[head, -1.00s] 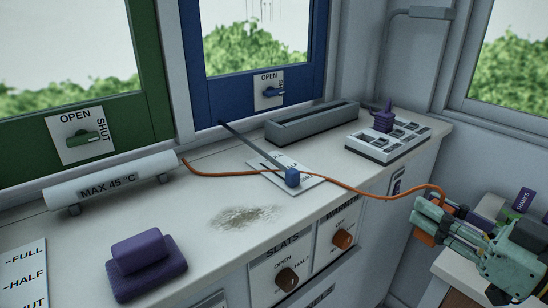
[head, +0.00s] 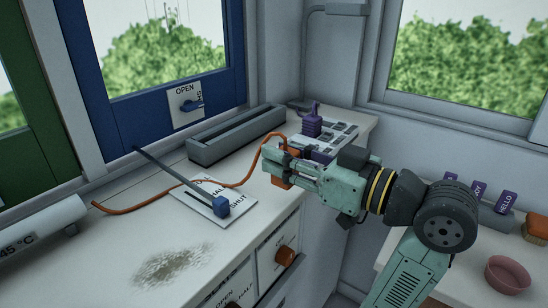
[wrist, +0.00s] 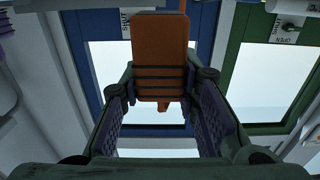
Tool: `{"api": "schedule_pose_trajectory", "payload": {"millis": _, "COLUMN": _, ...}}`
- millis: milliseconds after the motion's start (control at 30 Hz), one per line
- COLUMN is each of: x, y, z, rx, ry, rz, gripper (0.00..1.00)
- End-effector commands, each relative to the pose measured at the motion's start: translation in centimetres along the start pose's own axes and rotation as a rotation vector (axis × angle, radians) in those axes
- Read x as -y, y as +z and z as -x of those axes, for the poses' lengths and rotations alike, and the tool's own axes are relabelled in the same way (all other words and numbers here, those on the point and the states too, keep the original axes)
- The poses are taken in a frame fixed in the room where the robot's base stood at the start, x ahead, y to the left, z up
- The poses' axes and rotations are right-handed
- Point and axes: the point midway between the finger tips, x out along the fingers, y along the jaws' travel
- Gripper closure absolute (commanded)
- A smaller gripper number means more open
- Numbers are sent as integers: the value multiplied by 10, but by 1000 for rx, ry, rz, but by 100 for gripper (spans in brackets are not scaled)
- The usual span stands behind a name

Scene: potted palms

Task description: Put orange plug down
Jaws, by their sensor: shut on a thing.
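The orange plug (head: 280,174) is in my gripper (head: 284,169), near the right end of the white counter (head: 110,240). In the wrist view the orange plug (wrist: 160,55) shows between the two finger pads of my gripper (wrist: 160,95). Its orange cord (head: 240,181) runs left across the counter to the white heater tube (head: 40,236). The plug seems to be over or at the counter's front edge; whether it touches the counter cannot be told.
A socket strip (head: 335,140) with a purple plug (head: 312,124) stands behind my gripper. A grey trough (head: 235,135) lies along the window. A lower table (head: 450,262) at right holds a pink bowl (head: 507,275).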

Motion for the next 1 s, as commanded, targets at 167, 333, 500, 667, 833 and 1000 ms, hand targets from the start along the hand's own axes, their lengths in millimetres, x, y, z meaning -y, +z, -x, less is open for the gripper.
{"api": "schedule_pose_trajectory", "payload": {"millis": 167, "x": -15, "y": 2, "z": -28, "rx": 0, "ry": -2, "rz": -2, "gripper": 99}}
{"api": "schedule_pose_trajectory", "payload": {"millis": 333, "x": -20, "y": 8, "z": -35, "rx": 1, "ry": 1, "rz": -3, "gripper": 99}}
{"api": "schedule_pose_trajectory", "payload": {"millis": 500, "x": -20, "y": 28, "z": -34, "rx": 0, "ry": 2, "rz": -5, "gripper": 99}}
{"api": "schedule_pose_trajectory", "payload": {"millis": 667, "x": -20, "y": 39, "z": -34, "rx": 0, "ry": 2, "rz": -2, "gripper": 99}}
{"api": "schedule_pose_trajectory", "payload": {"millis": 833, "x": -20, "y": 39, "z": -34, "rx": 0, "ry": 1, "rz": 0, "gripper": 99}}
{"api": "schedule_pose_trajectory", "payload": {"millis": 1000, "x": -20, "y": 44, "z": -34, "rx": 0, "ry": 1, "rz": 0, "gripper": 99}}
